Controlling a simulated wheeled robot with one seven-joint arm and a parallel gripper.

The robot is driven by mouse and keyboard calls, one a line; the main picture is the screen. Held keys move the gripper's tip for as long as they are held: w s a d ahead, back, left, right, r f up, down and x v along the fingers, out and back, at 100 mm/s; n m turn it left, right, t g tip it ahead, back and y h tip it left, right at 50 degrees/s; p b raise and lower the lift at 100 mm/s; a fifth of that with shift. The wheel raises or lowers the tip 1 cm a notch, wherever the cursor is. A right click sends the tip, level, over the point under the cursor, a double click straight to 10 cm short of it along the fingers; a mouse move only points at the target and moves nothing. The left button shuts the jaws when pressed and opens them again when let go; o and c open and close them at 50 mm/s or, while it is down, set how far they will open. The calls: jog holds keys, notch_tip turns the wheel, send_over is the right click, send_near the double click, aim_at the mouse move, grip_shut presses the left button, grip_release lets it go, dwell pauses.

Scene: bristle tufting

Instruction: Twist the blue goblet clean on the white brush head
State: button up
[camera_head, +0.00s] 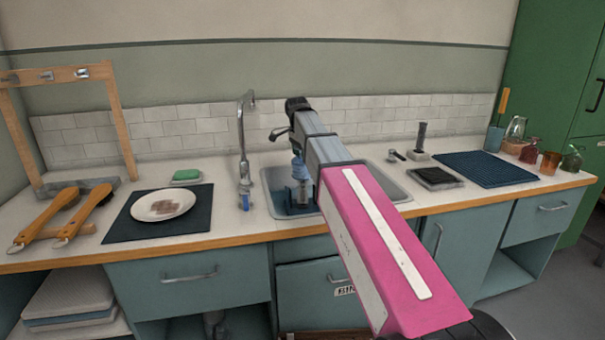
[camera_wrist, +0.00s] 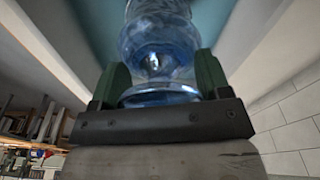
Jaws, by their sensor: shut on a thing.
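The blue goblet (camera_wrist: 158,35) is clear glass and fills the middle of the wrist view. My gripper (camera_wrist: 160,80) is shut on it near its foot, with one dark green finger on each side. In the head view a blue glass shape, the goblet (camera_head: 299,168), shows above the sink, just left of my arm. A dark blue upright object (camera_head: 299,197) stands in the sink below it. I cannot make out the white brush head in either view, nor whether the goblet touches it. The gripper's fingers are not clear in the head view.
The steel sink (camera_head: 385,180) has a tap (camera_head: 241,140) at its left. A white plate (camera_head: 163,205) lies on a dark mat, with wooden brushes (camera_head: 80,218) further left. Right of the sink are a ribbed blue mat (camera_head: 487,168) and several glass vessels near the counter's end.

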jog(key=shift+r, duration=2.35)
